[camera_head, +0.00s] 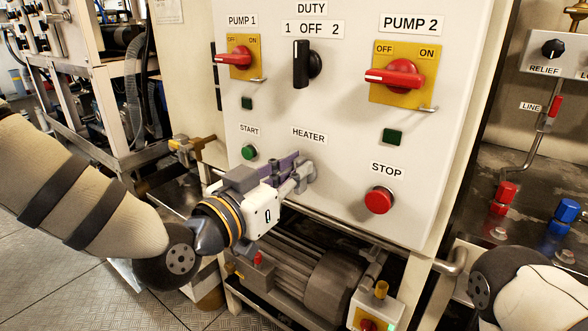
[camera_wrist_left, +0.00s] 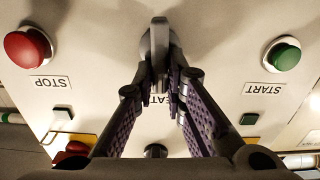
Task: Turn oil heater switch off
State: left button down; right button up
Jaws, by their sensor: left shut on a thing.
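The heater switch is a dark grey knob with a narrow handle (camera_wrist_left: 159,45), upright in the left wrist view. It sits on the pale panel (camera_head: 340,135) by the HEATER label (camera_head: 308,136), partly covered by my fingers in both views. My left gripper (camera_head: 299,174) reaches the panel from the lower left. In the left wrist view its purple-padded fingers (camera_wrist_left: 160,78) are shut on the heater switch, one on each side. My right gripper is out of view; only part of that arm shows at the lower right.
The green START button (camera_head: 249,152) is left of my gripper and the red STOP button (camera_head: 378,200) right of it. The black DUTY knob (camera_head: 302,64), PUMP 1 switch (camera_head: 238,57) and PUMP 2 switch (camera_head: 396,76) are above. A motor (camera_head: 310,280) sits below the panel.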

pick_arm(q)
jog(key=shift+w+a+f+n, duration=0.15)
jog(key=shift+a+f+n, duration=0.15)
jog(key=shift+n, duration=2.55)
jog(key=shift+w+a+f+n, duration=0.2)
jog(key=shift+f+n, duration=0.15)
jog(key=shift+n, duration=2.55)
jog(key=shift+w+a+f+n, duration=0.2)
jog(key=shift+f+n, duration=0.1)
jog(key=shift+n, duration=2.55)
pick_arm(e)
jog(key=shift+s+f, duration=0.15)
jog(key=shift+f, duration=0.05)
pick_arm(q)
jog(key=c, duration=1.6)
grip_release()
jog(key=shift+c, duration=0.2)
jog(key=shift+s, duration=0.1)
